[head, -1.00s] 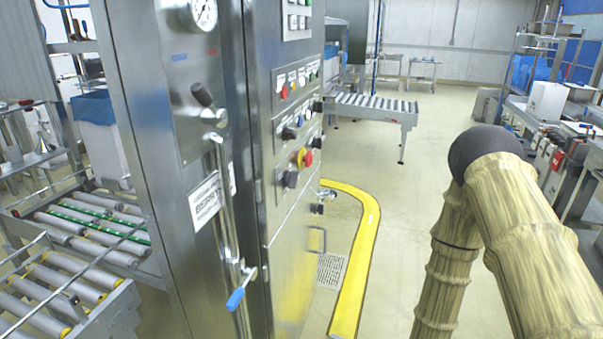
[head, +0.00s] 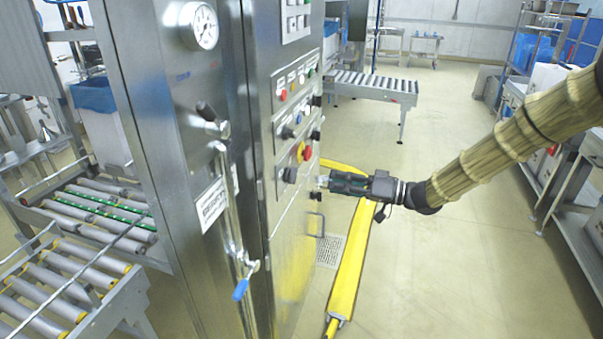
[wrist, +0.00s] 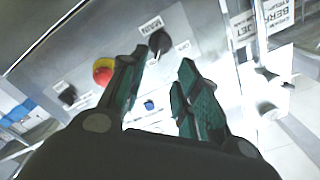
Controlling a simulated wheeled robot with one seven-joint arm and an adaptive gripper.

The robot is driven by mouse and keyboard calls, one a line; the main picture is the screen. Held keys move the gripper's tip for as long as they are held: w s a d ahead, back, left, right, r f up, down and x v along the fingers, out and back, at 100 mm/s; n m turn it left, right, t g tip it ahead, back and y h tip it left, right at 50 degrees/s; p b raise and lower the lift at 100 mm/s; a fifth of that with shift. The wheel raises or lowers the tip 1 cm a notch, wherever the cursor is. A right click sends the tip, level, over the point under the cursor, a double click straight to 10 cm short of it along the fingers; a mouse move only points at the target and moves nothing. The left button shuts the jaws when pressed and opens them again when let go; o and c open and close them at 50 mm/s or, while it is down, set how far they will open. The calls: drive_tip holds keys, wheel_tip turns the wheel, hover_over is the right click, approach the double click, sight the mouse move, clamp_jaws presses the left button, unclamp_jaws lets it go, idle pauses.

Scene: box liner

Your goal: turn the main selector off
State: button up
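The main selector is a black knob (wrist: 158,42) under a MAIN label on the grey panel in the wrist view. An OFF label (wrist: 183,45) sits to its right there. A black knob low on the cabinet panel (head: 290,175) in the head view looks like the same selector. My gripper (head: 325,181) is in front of the panel, to the right of that knob. In the wrist view my gripper (wrist: 164,58) is open and empty, with the selector just beyond and between its fingertips. I see no contact. The knob's exact setting is hard to tell.
A red mushroom button (wrist: 103,70) on a yellow base is beside the selector, and another black knob (wrist: 68,95) is farther left. Yellow floor edging (head: 349,270) runs below my arm.

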sight(291, 176)
drive_tip(key=p+x, duration=0.3)
drive_tip(key=x, duration=0.7)
drive_tip(key=shift+w+a, duration=0.15)
drive_tip(key=shift+a, duration=0.15)
clamp_jaws()
